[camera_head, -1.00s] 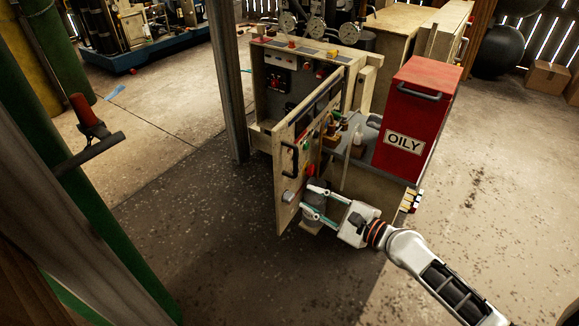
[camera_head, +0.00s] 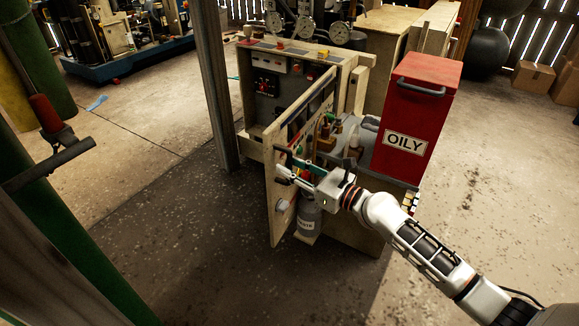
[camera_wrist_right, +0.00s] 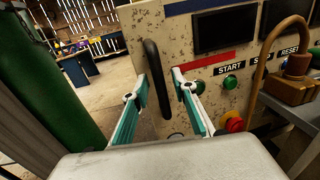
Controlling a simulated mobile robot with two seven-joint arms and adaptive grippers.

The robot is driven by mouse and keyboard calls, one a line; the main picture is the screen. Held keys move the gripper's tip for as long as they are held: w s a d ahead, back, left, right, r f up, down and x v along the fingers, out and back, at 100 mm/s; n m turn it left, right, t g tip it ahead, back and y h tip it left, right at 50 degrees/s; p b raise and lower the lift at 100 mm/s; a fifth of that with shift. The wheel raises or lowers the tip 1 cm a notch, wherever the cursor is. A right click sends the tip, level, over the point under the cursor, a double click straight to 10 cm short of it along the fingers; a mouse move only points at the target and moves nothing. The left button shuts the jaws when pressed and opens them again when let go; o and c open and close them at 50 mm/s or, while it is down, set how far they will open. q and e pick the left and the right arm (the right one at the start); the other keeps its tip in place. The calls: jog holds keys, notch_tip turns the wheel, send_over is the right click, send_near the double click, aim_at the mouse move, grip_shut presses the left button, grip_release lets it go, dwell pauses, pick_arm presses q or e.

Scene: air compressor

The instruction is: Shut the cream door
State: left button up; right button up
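The cream door (camera_head: 277,225) stands swung open, sticking out from the front of the cream cabinet (camera_head: 254,85) in the head view. It fills the upper right of the wrist view (camera_wrist_right: 205,68), with START, STOP and RESET labels. A black upright bar handle (camera_wrist_right: 157,75) is mounted near its free edge. My right gripper (camera_head: 281,162) is at the door's free edge, at handle height. In the wrist view its teal-padded fingers (camera_wrist_right: 156,90) are apart, one on each side of the handle, with gaps visible. My left gripper is not in view.
A red OILY bin (camera_head: 415,120) stands right of the door. A grey bottle (camera_head: 309,218) stands behind the door's lower edge. A wooden post (camera_head: 213,90) rises left of the cabinet. Floor in front of the door is clear.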

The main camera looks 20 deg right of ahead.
jog(key=shift+w+a, duration=0.15)
jog(key=shift+w, duration=0.1)
